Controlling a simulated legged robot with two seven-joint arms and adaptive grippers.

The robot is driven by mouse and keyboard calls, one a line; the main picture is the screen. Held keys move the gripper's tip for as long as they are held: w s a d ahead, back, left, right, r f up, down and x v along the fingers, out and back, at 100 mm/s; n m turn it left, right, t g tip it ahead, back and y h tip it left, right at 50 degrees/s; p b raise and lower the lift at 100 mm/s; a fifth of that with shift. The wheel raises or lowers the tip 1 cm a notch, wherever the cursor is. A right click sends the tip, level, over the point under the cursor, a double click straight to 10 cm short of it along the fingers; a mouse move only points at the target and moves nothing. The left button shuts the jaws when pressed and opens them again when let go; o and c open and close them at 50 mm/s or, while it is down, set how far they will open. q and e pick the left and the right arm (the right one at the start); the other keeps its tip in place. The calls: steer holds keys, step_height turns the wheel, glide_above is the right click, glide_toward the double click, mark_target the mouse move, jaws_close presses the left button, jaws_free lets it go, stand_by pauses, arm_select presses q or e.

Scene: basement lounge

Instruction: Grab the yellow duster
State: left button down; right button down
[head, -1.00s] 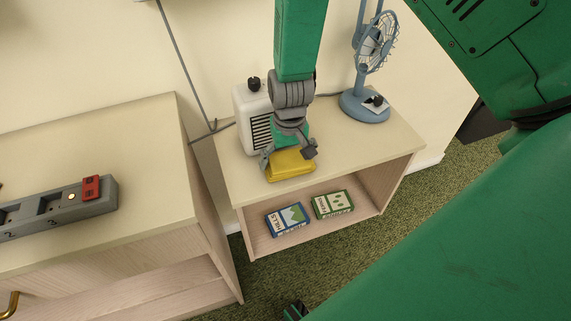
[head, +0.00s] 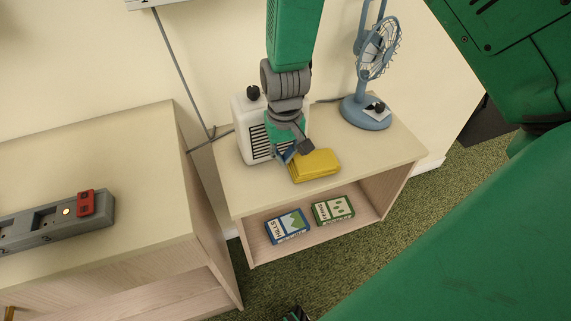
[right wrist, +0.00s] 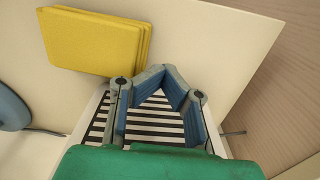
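The yellow duster (head: 315,166), a thick folded block, lies on top of the low pale wooden shelf unit. In the right wrist view the duster (right wrist: 95,42) is at upper left, outside the fingers. My right gripper (head: 296,152) is just left of the duster, low over the shelf top. In the right wrist view the fingertips of my right gripper (right wrist: 164,76) come together with nothing between them. Whether a finger touches the duster's side is unclear.
A white box with black slats (head: 244,128) stands close behind my right gripper. A blue fan (head: 367,110) is at the back right. Two small boxes, blue (head: 287,227) and green (head: 333,209), lie inside the shelf. A wooden cabinet (head: 120,145) stands at left.

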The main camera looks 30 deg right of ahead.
steer(key=r, duration=0.5)
steer(key=shift+s+a+p, duration=0.2)
steer(key=shift+s+p, duration=0.1)
steer(key=c, duration=1.6)
jaws_free()
steer(key=shift+d, duration=0.2)
steer(key=o, duration=1.1)
steer(key=shift+d, duration=0.1)
steer(key=shift+o, duration=0.2)
